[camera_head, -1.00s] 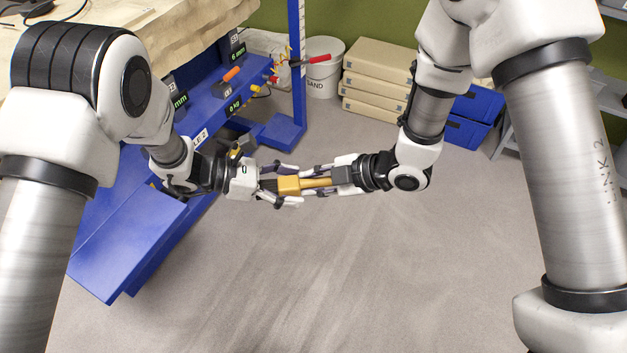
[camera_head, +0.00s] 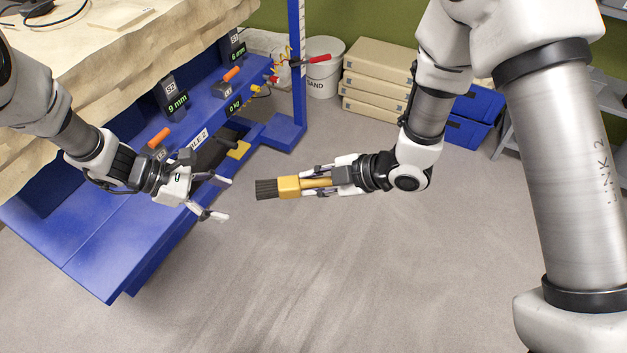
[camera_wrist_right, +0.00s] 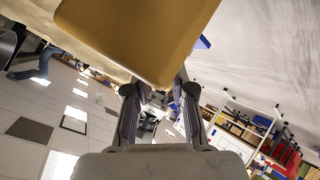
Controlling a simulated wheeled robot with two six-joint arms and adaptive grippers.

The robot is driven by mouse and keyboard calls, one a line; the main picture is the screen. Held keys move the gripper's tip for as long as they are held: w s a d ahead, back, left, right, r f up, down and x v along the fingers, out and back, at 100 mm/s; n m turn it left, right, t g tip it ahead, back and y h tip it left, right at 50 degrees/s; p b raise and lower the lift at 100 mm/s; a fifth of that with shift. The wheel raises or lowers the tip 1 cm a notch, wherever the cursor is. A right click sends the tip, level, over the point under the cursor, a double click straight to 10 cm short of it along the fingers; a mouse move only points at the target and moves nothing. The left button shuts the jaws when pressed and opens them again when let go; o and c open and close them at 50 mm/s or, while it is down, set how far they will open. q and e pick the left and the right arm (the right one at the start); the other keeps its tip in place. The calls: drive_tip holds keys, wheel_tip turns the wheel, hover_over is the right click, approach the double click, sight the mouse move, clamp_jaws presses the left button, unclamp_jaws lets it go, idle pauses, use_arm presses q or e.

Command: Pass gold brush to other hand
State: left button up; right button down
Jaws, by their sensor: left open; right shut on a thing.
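The gold brush (camera_head: 289,187) has a gold ferrule, dark bristles at its left end and a wooden handle to the right. My right gripper (camera_head: 318,182) is shut on its handle and holds it level in the air, bristles towards the left arm. In the right wrist view the gold block of the brush (camera_wrist_right: 140,35) fills the top, above the fingers of my right gripper (camera_wrist_right: 158,95). My left gripper (camera_head: 222,198) is open and empty, to the left of the bristles and apart from them.
A white sand bucket (camera_head: 323,75), beige boxes (camera_head: 375,75) and blue bins (camera_head: 470,115) stand at the back. The floor (camera_head: 330,280) in front is clear.

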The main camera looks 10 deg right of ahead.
use_arm(q)
drive_tip(key=s+a+f+m+t+y, duration=0.1)
drive_tip(key=s+a+f+m+y, duration=0.4)
drive_tip(key=a+f, duration=0.3)
drive_tip(key=s+a+f+m+t+y, duration=0.1)
drive_tip(key=s+a+f+m+y, duration=0.45)
drive_tip(key=a, duration=0.45)
drive_tip(key=s+d+f+m, duration=0.1)
drive_tip(key=s+f+m, duration=0.1)
drive_tip(key=s, duration=0.5)
drive_tip(key=s+f+m+g, duration=0.1)
drive_tip(key=s+f, duration=0.3)
drive_tip(key=s, duration=0.4)
drive_tip(key=shift+s+d+f+m+h, duration=0.15)
drive_tip(key=shift+s+d+m+h, duration=0.2)
drive_tip(key=shift+m, duration=0.5)
